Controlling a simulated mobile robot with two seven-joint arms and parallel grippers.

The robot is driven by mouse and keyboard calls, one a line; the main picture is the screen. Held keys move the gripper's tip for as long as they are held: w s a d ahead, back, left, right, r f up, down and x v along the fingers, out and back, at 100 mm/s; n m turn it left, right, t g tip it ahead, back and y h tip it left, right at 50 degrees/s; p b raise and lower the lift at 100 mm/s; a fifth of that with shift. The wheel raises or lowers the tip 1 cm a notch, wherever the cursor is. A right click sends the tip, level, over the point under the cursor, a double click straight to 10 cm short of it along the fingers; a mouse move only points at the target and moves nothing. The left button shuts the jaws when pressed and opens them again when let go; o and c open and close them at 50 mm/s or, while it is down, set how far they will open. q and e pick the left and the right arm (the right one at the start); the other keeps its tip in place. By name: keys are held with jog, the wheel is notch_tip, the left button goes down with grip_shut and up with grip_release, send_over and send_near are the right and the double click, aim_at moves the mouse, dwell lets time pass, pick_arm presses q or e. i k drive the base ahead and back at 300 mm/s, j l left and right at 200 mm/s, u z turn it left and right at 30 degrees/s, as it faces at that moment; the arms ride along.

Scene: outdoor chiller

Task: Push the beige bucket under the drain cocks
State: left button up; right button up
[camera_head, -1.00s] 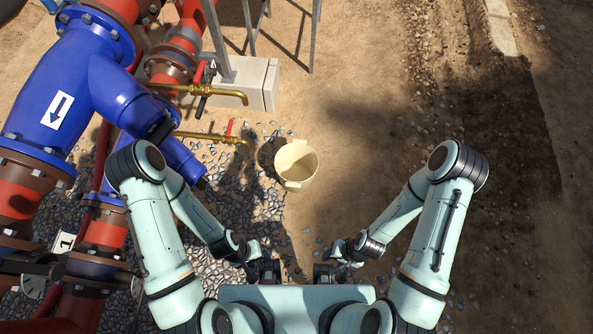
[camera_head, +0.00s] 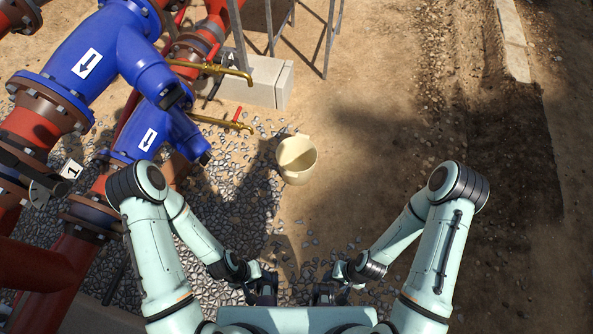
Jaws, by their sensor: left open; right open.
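The beige bucket (camera_head: 297,172) stands upright on the ground ahead of me, at the edge of the gravel. Two brass drain cocks, an upper one (camera_head: 215,69) and a lower one (camera_head: 222,122), reach out from the pipes at the left. Their spouts end to the left of the bucket and farther back, apart from it. My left gripper (camera_head: 267,290) and my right gripper (camera_head: 323,292) are low in front of my body, nearer to me than the bucket. Both are open and empty, and neither touches it.
Large blue and red pipes (camera_head: 85,65) fill the left side. A concrete block (camera_head: 262,82) with metal posts stands behind the cocks. Grey gravel (camera_head: 225,200) lies below the pipes. Bare dirt (camera_head: 390,130) is open to the right, with a curb (camera_head: 513,40) at the far right.

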aim_at(296, 156)
jog(key=i+l+u, duration=0.15)
jog(key=u, duration=0.55)
jog(key=i+l+u, duration=0.2)
jog(key=l, duration=0.15)
jog(key=l+u, duration=0.15)
jog(key=l, duration=0.2)
jog(key=i+l+u, duration=0.2)
jog(key=l, duration=0.15)
jog(key=i+l, duration=0.15)
jog(key=l, duration=0.75)
jog(key=i+l+u, duration=0.15)
jog(key=l, duration=1.6)
